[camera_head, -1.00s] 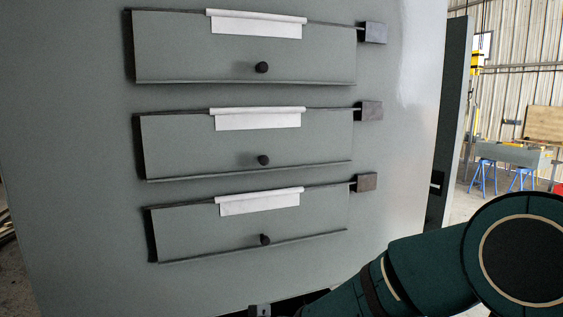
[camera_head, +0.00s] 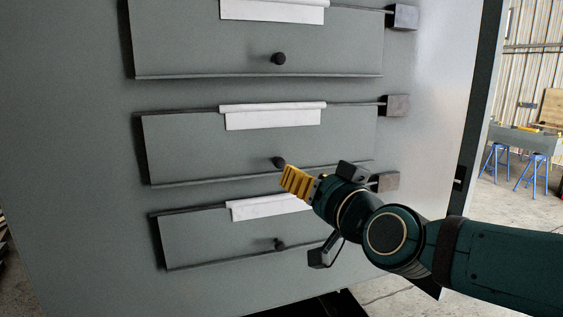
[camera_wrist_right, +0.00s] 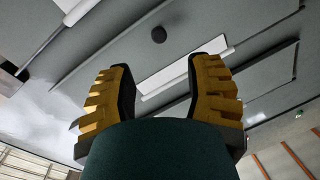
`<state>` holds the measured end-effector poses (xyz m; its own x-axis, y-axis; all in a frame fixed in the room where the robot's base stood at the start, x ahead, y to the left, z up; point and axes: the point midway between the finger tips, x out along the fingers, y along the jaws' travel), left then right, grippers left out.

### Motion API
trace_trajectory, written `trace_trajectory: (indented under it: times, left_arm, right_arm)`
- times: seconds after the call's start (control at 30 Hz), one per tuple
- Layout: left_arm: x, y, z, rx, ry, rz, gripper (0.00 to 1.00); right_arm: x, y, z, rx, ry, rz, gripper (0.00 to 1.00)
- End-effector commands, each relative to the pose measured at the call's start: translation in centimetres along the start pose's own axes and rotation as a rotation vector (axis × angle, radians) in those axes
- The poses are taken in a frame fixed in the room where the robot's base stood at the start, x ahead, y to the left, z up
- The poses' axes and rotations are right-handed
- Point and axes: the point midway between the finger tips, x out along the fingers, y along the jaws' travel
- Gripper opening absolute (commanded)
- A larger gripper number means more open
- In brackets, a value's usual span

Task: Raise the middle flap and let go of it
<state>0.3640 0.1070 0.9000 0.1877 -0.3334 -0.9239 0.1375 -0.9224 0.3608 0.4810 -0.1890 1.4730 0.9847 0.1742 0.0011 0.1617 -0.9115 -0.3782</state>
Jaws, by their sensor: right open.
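The middle flap (camera_head: 220,148) is a grey panel hanging down on the large grey enclosure, with a white hinge strip (camera_head: 272,116) along its top and a dark round knob (camera_head: 279,162) near its lower edge. My right gripper (camera_head: 292,180) has yellow ribbed fingers and is just below and right of this knob in the head view. In the right wrist view its fingers (camera_wrist_right: 165,72) are spread with nothing between them. A dark knob (camera_wrist_right: 158,35), seemingly the middle one, shows beyond the fingertips, apart from them. My left gripper is not in view.
The top flap (camera_head: 200,40) and bottom flap (camera_head: 215,238) have like hinge strips and knobs. My right arm covers part of the bottom flap. Small dark blocks, one beside the middle flap (camera_head: 397,105), stick out at the right. The floor at right holds blue trestles (camera_head: 492,160).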

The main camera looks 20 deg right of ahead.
Motion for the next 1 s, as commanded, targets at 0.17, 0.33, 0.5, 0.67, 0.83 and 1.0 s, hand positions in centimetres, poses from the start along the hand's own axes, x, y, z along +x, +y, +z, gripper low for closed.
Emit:
trace_trajectory:
  times: [0.17, 0.33, 0.5, 0.67, 0.83, 1.0]
  left_arm:
    - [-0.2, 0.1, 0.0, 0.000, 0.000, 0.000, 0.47]
    - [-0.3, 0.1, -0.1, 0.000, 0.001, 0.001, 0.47]
    - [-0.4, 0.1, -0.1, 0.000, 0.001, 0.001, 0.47]
    - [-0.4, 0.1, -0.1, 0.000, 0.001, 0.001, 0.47]
    - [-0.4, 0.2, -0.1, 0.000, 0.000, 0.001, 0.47]
    - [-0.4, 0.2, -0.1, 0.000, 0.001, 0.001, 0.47]
  right_arm:
    - [3.3, -0.1, 0.1, 0.000, -0.003, -0.001, 0.52]
    - [6.3, -0.1, 0.1, 0.000, -0.002, 0.000, 0.52]
    - [8.8, -0.1, 0.1, 0.000, -0.002, 0.000, 0.52]
    - [10.2, 0.0, 0.0, 0.001, -0.001, 0.001, 0.52]
    - [10.7, 0.0, 0.0, 0.000, 0.000, 0.000, 0.52]
    - [10.7, 0.0, 0.0, 0.000, 0.000, 0.000, 0.52]
